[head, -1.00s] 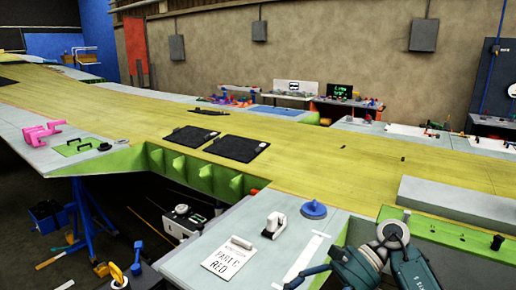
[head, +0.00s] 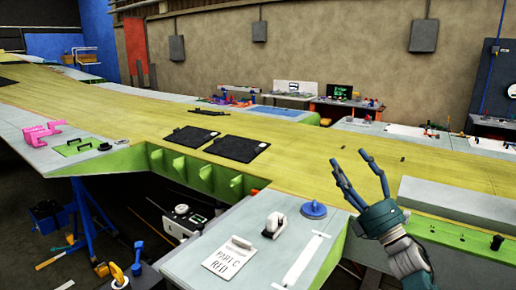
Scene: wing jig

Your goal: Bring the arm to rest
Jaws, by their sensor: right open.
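My right gripper (head: 354,174) shows at the lower right in the head view. Its two dark fingers are spread apart and point up and to the left. It is open and holds nothing. It appears in front of the yellow wing surface (head: 320,164), above the right part of the grey bench panel. My left gripper is not in view.
A grey panel (head: 222,240) carries a white device (head: 273,226), a blue disc (head: 313,210) and a lettered sheet (head: 229,259). Black plates (head: 237,148) lie on the wing. A grey block (head: 460,200) lies right of my gripper. Pink brackets (head: 41,132) stand far left.

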